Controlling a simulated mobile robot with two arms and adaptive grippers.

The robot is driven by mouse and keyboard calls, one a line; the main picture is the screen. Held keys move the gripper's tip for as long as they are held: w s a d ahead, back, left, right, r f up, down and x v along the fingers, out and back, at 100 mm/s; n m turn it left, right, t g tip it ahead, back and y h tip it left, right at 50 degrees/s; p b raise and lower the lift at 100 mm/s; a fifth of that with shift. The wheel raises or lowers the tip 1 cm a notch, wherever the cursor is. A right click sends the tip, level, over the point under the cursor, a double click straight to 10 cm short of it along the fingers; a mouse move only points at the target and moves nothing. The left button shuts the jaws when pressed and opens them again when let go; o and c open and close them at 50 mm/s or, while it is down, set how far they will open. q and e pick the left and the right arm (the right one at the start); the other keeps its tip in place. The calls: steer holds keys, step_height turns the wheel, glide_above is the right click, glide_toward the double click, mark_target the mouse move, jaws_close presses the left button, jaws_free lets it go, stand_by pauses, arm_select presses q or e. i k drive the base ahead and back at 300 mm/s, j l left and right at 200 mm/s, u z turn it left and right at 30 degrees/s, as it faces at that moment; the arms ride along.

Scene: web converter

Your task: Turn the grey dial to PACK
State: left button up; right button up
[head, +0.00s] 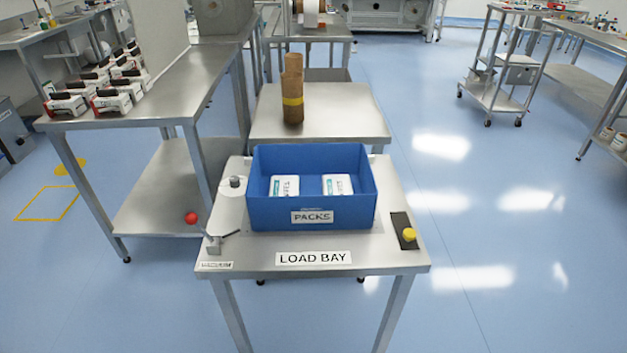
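The grey dial (235,182) is a small knob on a white round plate (228,193). It sits at the left side of the load bay table (380,254), beside the blue bin. Any markings on the plate, including PACK, are too small to read, and I cannot tell which way the dial points. Neither of my grippers is in the head view.
A blue bin (283,214) labelled PACKS holds white packs (337,184). A lever with a red ball (191,218) stands at the table's front left corner. A yellow button (409,234) on a dark plate is at the right.

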mark_target(234, 182)
steer(key=k+z, duration=0.25)
steer(key=z, duration=0.15)
steer(key=k+l+z, duration=0.1)
steer(key=z, duration=0.3)
steer(key=k+l+z, duration=0.2)
steer(key=z, duration=0.15)
steer(key=j+z, duration=0.25)
steer(key=j, duration=0.55)
steer(key=j+z, duration=0.3)
steer(key=j, duration=0.55)
steer(key=j+z, duration=0.25)
steer(key=j, duration=0.6)
steer(key=k+j, duration=0.1)
steer(key=j, duration=1.3)
steer(key=k+j, duration=0.15)
steer(key=j, duration=1.2)
steer(key=k, duration=0.05)
